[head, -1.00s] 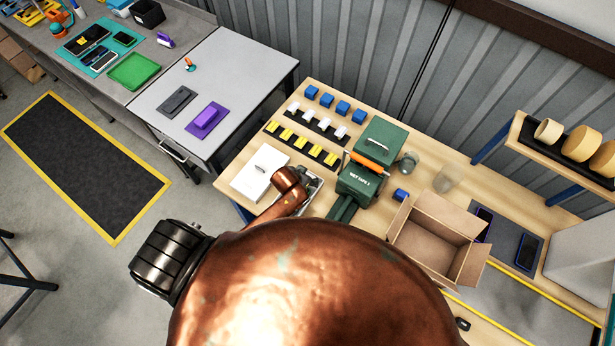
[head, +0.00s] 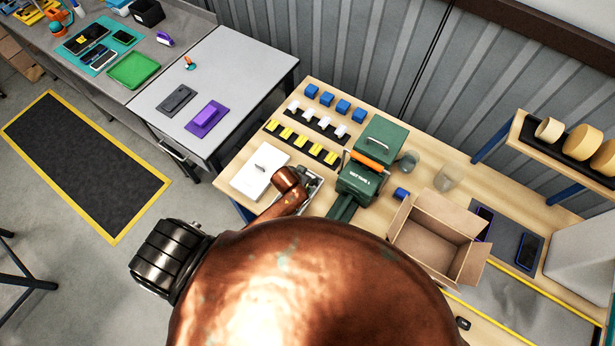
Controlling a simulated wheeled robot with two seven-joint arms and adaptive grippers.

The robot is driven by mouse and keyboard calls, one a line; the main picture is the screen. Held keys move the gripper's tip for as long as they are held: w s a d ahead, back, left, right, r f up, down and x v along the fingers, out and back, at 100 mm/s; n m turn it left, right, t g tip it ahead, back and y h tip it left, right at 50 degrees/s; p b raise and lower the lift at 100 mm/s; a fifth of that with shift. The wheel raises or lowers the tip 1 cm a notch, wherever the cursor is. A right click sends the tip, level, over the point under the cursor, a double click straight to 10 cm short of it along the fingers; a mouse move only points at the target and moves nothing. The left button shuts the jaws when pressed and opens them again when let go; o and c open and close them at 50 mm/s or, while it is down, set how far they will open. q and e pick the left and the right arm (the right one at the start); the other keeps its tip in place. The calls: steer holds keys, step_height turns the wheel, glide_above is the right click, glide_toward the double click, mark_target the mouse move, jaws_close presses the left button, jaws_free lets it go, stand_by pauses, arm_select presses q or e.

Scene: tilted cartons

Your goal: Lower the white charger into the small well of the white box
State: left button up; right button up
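A flat white box-like piece (head: 262,171) with a small raised mark on top lies at the left front of the wooden table. Several small white blocks (head: 325,123) stand in a row on a black strip behind; I cannot tell whether one is the charger.
An open cardboard carton (head: 428,243), glass jars (head: 450,177) and yellow (head: 301,143) and blue blocks (head: 342,107) share the table. A grey table (head: 225,80) stands at the left.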

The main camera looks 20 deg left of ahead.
arm_select(q)
steer(key=o, duration=1.2)
arm_select(e)
steer(key=shift+a, duration=0.1)
arm_select(q)
steer(key=shift+c, duration=0.2)
steer(key=shift+c, duration=1.1)
arm_select(e)
steer(key=shift+a, duration=0.2)
arm_select(q)
steer(key=shift+r, duration=0.1)
arm_select(e)
steer(key=shift+r, duration=0.1)
arm_select(q)
step_height(320, 180, up, 3)
steer(key=p, duration=0.4)
steer(key=shift+r, duration=0.2)
step_height(320, 180, up, 4)
steer(key=p, duration=0.4)
steer(key=shift+f, duration=0.1)
arm_select(e)
step_height(320, 180, up, 8)
steer(key=shift+d, duration=0.15)
arm_select(q)
steer(key=shift+f, duration=0.1)
arm_select(e)
steer(key=shift+w, duration=0.1)
